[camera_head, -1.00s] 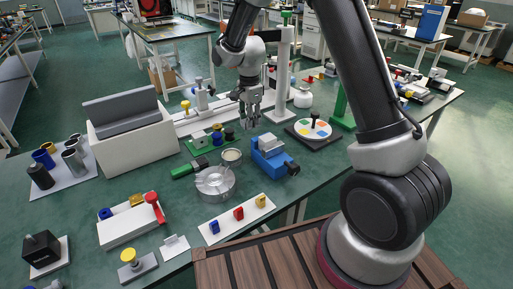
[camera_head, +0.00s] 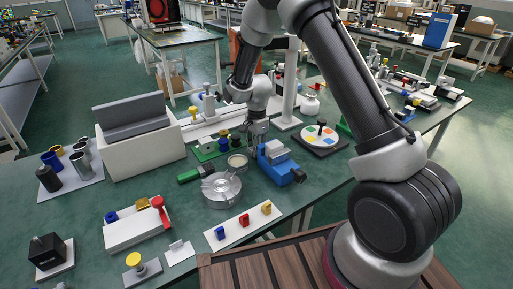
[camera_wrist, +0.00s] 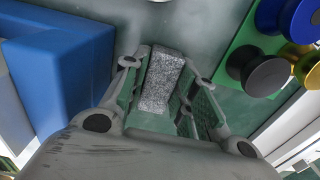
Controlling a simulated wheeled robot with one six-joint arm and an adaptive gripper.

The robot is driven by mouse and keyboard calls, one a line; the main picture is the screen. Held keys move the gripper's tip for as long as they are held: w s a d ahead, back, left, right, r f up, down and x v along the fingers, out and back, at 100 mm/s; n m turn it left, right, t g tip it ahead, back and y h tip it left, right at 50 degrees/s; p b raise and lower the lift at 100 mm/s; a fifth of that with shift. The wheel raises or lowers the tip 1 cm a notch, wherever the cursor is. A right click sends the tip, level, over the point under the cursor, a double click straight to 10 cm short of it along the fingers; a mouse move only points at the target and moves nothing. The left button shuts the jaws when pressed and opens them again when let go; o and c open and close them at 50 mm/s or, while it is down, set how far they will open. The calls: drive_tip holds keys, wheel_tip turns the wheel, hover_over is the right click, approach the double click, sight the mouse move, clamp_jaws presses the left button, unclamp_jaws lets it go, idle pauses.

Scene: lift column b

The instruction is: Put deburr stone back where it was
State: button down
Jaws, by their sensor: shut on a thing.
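The deburr stone appears to be the grey speckled block (camera_wrist: 162,82) between the fingers in the wrist view. My gripper (camera_wrist: 168,68) is shut on it, and its far end shows past the fingertips. In the head view my gripper (camera_head: 257,134) hangs over the bench, just behind and left of the blue vise (camera_head: 278,172). The stone cannot be made out there. I cannot tell whether the stone touches the bench.
The blue vise (camera_wrist: 68,75) is close at left in the wrist view; a green plate with spools (camera_wrist: 262,72) is close at right. A round tin (camera_head: 237,161) and a clear round dish (camera_head: 221,190) stand in front. A disc with coloured patches (camera_head: 320,137) lies to the right.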

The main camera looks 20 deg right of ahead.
drive_tip(key=c, duration=1.1)
unclamp_jaws()
drive_tip(key=shift+f, duration=0.1)
wheel_tip(320, 180, up, 13)
drive_tip(key=s+d+r+n+t, duration=0.1)
drive_tip(key=s+d+r+n, duration=0.25)
drive_tip(key=s+r, duration=0.35)
drive_tip(key=s+d+r+n+t, duration=0.1)
drive_tip(key=s+d+r+n, duration=0.1)
drive_tip(key=s+d+r, duration=0.45)
drive_tip(key=s+d+r+n, duration=0.1)
drive_tip(key=s+r+n, duration=0.1)
drive_tip(key=s, duration=0.4)
drive_tip(key=s+d+r+n+t, duration=0.1)
drive_tip(key=s+d+r+n, duration=0.1)
drive_tip(key=s+n, duration=0.2)
drive_tip(key=s+d+r+n+t, duration=0.1)
drive_tip(key=s+d+r+n, duration=0.1)
drive_tip(key=s, duration=0.8)
drive_tip(key=shift+s+d+r+n, duration=0.2)
drive_tip(key=shift+d+n, duration=0.05)
drive_tip(key=shift+n, duration=0.2)
